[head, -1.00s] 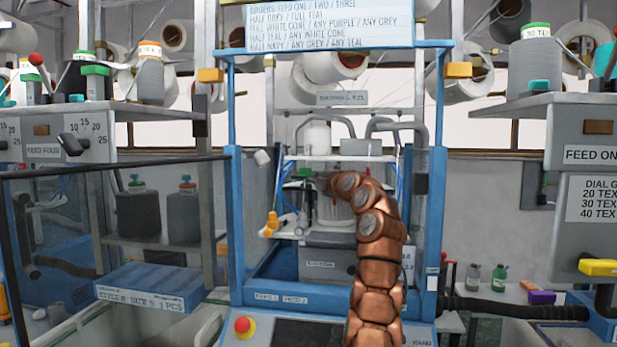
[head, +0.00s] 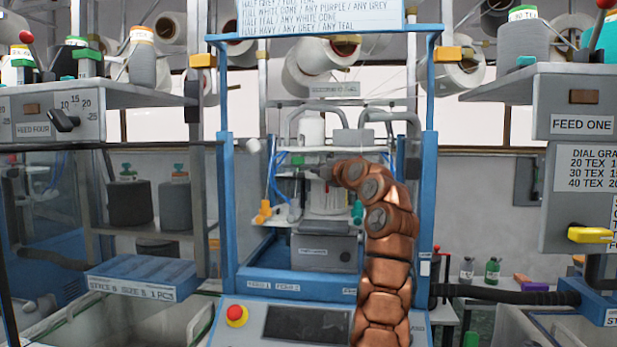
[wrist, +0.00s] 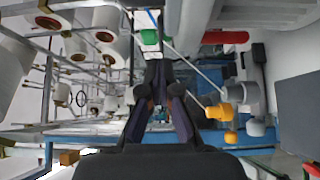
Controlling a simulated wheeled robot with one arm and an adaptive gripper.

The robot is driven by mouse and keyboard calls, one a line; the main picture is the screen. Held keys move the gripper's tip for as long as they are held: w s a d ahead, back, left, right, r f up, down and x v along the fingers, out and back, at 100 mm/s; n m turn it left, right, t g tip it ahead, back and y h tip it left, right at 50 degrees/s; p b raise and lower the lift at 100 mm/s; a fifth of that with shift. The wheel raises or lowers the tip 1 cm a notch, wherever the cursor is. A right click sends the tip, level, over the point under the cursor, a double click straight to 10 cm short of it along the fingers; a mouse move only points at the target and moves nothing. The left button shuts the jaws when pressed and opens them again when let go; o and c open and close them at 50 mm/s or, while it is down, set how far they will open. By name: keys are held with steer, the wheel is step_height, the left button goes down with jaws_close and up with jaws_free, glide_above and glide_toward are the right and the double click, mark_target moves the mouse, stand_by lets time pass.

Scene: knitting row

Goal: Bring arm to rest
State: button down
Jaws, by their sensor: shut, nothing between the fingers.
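My copper arm (head: 385,240) rises in front of the blue-framed knitting machine (head: 225,200) in the head view. Its upper part bends left into the machine's opening. My gripper's end is small and mostly hidden by the arm there. In the wrist view my gripper (wrist: 158,74) shows as dark fingers drawn together at their tips, with nothing held between them. Yellow-orange parts (wrist: 220,110) lie to the right of the fingers, apart from them.
The FEED ONE panel (head: 583,123) and a shelf stand at right, the FEED FOUR panel (head: 33,130) at left. A red stop button (head: 236,314) is on the machine's front. A blue box (head: 145,278) sits low left. White cones (wrist: 105,20) crowd the wrist view's left.

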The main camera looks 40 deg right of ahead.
steer(key=s+d+b, duration=0.1)
steer(key=s+d, duration=0.1)
steer(key=s, duration=0.3)
steer(key=shift+s+d, duration=0.25)
steer(key=shift+d, duration=0.15)
